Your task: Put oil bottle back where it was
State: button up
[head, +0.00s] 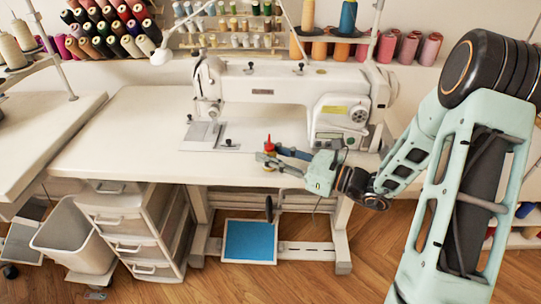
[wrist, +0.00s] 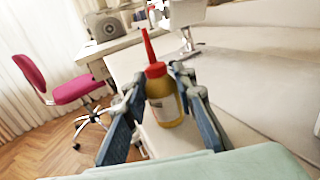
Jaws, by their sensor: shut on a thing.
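The oil bottle (wrist: 163,102) is yellow with a red cap and a long red spout. It stands roughly upright between the two fingers of my gripper (wrist: 155,105) in the wrist view. My gripper is shut on it. In the head view the oil bottle (head: 269,147) shows small at the tips of my gripper (head: 270,158), near the front edge of the white sewing table (head: 130,130). I cannot tell whether the bottle's base touches the table; its lower part is hidden in the head view.
A white sewing machine (head: 270,90) stands on the table behind the bottle. Thread spools fill racks at the back. The table's left part is clear. Drawers (head: 135,230), a bin (head: 75,238) and a blue pedal (head: 249,241) are below. A pink chair (wrist: 72,88) shows in the wrist view.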

jog(key=shift+r, duration=0.1)
jog(key=o, duration=1.1)
jog(key=shift+s+d, duration=0.1)
jog(key=shift+d, duration=0.15)
jog(key=p+v, duration=0.2)
jog(key=v, duration=0.9)
jog(key=shift+s+d, duration=0.15)
jog(key=shift+d, duration=0.1)
jog(key=shift+a, duration=0.1)
